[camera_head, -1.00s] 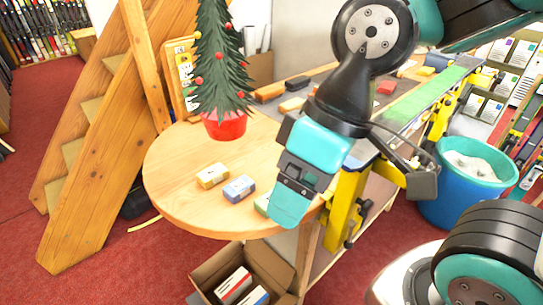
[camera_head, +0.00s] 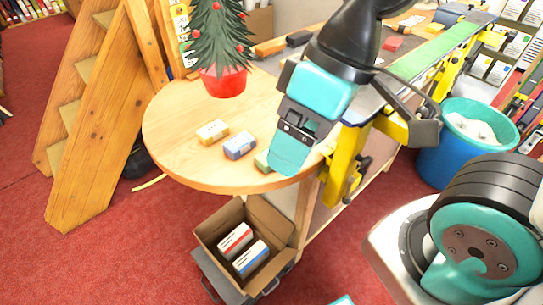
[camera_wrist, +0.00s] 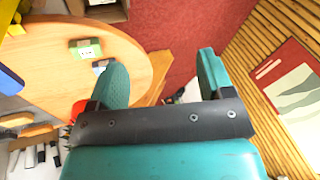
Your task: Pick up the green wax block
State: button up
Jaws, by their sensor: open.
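The green wax block (camera_head: 262,160) lies on the round wooden table near its front edge, partly hidden behind my gripper in the head view. A green block with a pale label also shows in the wrist view (camera_wrist: 85,48), left of the left finger. My gripper (camera_head: 286,158) hangs over the table's front right edge, beside the green block in the picture. In the wrist view my gripper (camera_wrist: 162,62) has its two teal fingers wide apart with nothing between them. Its height over the table is hard to tell.
A blue block (camera_head: 239,146) and a yellow block (camera_head: 212,132) lie left of the green one. A small tree in a red pot (camera_head: 224,82) stands behind them. An open carton (camera_head: 212,226) is below the table edge. A blue bucket (camera_head: 455,158) stands right.

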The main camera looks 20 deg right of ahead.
jog(key=shift+o, duration=0.4)
jog(key=w+d+f+n+h+b, duration=0.1)
jog(key=w+d+f+n, duration=0.25)
jog(key=w+n, duration=0.5)
jog(key=w+d+f+n+h+b, duration=0.2)
jog(key=w+d+n, duration=0.3)
jog(key=w, duration=0.6)
jog(key=shift+n, duration=0.55)
jog(key=a+f, duration=0.1)
jog(key=f, duration=0.3)
jog(key=a+f+p, duration=0.1)
jog(key=f, duration=0.2)
jog(key=f+p, duration=0.1)
jog(key=f, duration=0.3)
jog(key=shift+s+a+f, duration=0.3)
jog(key=shift+a, duration=0.1)
jog(key=shift+s+a+f+p, duration=0.1)
jog(key=shift+a+f+p, duration=0.2)
jog(key=shift+f, duration=0.65)
jog(key=shift+s+a+f+p, duration=0.1)
jog(key=shift+f+p, duration=0.25)
jog(key=shift+f, duration=0.55)
jog(key=shift+a+f+p, duration=0.15)
jog(key=shift+f+p, duration=0.2)
jog(key=shift+f, duration=0.6)
jog(key=c, duration=1.1)
jog(key=shift+r, duration=0.1)
